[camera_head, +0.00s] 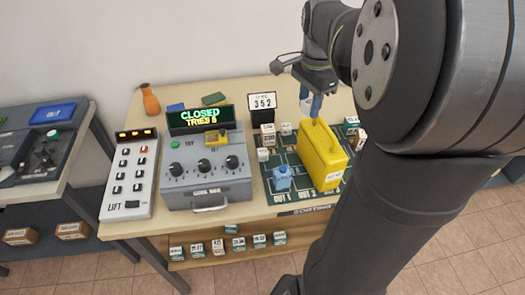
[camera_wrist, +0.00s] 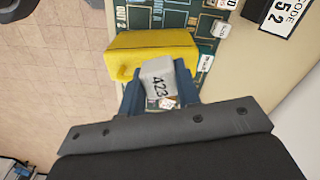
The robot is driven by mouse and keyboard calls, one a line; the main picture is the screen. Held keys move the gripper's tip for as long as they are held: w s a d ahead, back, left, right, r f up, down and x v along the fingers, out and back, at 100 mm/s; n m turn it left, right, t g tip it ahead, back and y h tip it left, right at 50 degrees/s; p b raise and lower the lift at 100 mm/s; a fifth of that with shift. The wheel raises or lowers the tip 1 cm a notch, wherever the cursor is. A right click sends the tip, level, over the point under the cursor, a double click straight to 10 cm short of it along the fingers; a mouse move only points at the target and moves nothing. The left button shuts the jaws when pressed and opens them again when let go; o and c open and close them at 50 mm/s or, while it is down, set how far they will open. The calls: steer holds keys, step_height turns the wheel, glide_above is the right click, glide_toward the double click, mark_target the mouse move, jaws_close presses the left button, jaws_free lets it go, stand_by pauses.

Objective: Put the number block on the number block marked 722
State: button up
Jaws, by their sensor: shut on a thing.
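My gripper (camera_wrist: 157,88) is shut on a white-grey number block marked 423 (camera_wrist: 158,78) in the wrist view. In the head view my gripper (camera_head: 314,104) is above the green board (camera_head: 262,183), behind or over the upper end of the yellow jerrycan-like container. The held block is hard to see there. Several small number blocks stand near the board's back edge, among them one block (camera_head: 268,136) below the code sign and one at the right (camera_head: 350,126). Their markings are too small to read, so I cannot tell which is marked 722.
The yellow container (camera_head: 321,158) stands tall on the board, close to my gripper. A code sign reading 352 (camera_head: 262,102), a grey knob console (camera_head: 205,175) and a lift panel (camera_head: 130,172) stand left. More blocks (camera_head: 218,246) sit on the lower shelf.

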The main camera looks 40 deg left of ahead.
steer(key=shift+s+d+f, duration=0.15)
steer(key=shift+s+d, duration=0.05)
steer(key=shift+s, duration=0.65)
steer(key=f, duration=0.5)
steer(key=shift+w+a+f, duration=0.1)
steer(key=shift+a+f, duration=0.05)
steer(key=shift+a, duration=0.15)
glide_above(263, 151)
step_height(263, 151, down, 7)
steer(key=shift+r, duration=0.1)
steer(key=shift+f, duration=1.95)
steer(key=shift+f, duration=0.1)
steer(key=o, duration=0.9)
steer(key=shift+o, duration=0.2)
step_height(263, 151, up, 12)
